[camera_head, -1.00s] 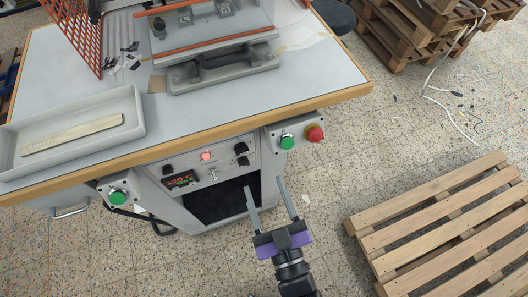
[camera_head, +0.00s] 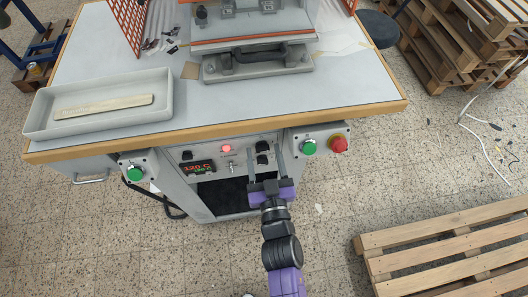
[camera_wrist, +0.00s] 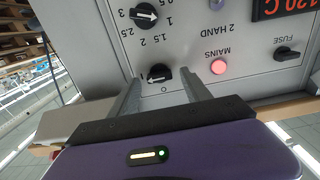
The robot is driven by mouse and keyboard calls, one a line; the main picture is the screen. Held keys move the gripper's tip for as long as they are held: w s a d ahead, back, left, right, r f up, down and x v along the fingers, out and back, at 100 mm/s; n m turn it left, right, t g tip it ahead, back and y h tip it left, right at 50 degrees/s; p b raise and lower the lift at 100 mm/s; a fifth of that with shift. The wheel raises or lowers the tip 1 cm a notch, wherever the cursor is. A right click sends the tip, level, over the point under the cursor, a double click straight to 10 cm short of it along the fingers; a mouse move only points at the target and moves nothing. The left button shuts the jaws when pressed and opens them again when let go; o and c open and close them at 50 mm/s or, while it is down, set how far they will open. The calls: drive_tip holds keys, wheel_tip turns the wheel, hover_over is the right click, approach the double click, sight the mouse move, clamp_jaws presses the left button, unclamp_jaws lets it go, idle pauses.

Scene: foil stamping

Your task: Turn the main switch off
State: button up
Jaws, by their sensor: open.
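The main switch is taken to be the small black rotary knob (camera_wrist: 158,75) with marks 0 and 1, beside the lit red MAINS lamp (camera_wrist: 219,67). The wrist view shows the panel upside down. The knob's white pointer seems turned toward the 1. In the head view this is the upper black knob (camera_head: 262,146) right of the red lamp (camera_head: 226,148). My gripper (camera_head: 265,148) is open in front of the panel, one finger on each side of the knob. In the wrist view, the fingertips (camera_wrist: 160,86) flank the knob without clear contact.
A numbered selector knob (camera_wrist: 145,15) is close to the switch. A FUSE knob (camera_wrist: 287,53) and a lit display (camera_head: 198,167) are farther along. A green button (camera_head: 309,147) and a red emergency button (camera_head: 338,144) lie to the right. The table edge (camera_head: 225,127) overhangs the panel.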

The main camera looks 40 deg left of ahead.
drive_tip(key=shift+w+a, duration=0.2)
drive_tip(key=shift+a, duration=0.05)
clamp_jaws()
